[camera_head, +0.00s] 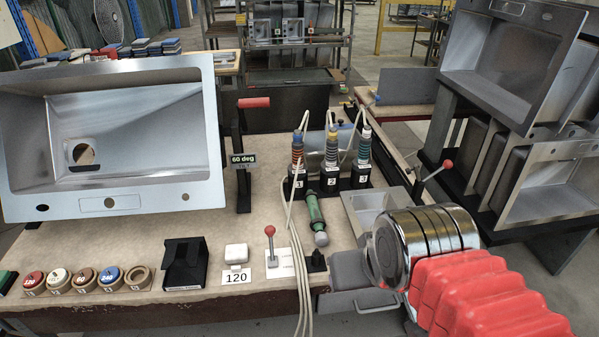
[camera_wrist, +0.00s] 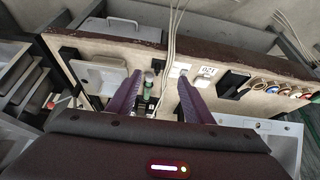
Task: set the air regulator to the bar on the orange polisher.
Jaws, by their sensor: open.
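Three polishers stand in black holders numbered 1, 2 and 3: a blue-topped one (camera_head: 297,150), a yellow-topped one (camera_head: 332,150) and a white-topped one (camera_head: 365,145).
A large steel sink (camera_head: 120,130) is tilted at left by a "60 deg" sign (camera_head: 244,160). Along the front are numbered discs (camera_head: 85,279), a black holder (camera_head: 185,263) and a "120" card (camera_head: 236,276). Pale hoses (camera_head: 290,215) hang over the bench. Sink racks (camera_head: 540,180) stand right.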

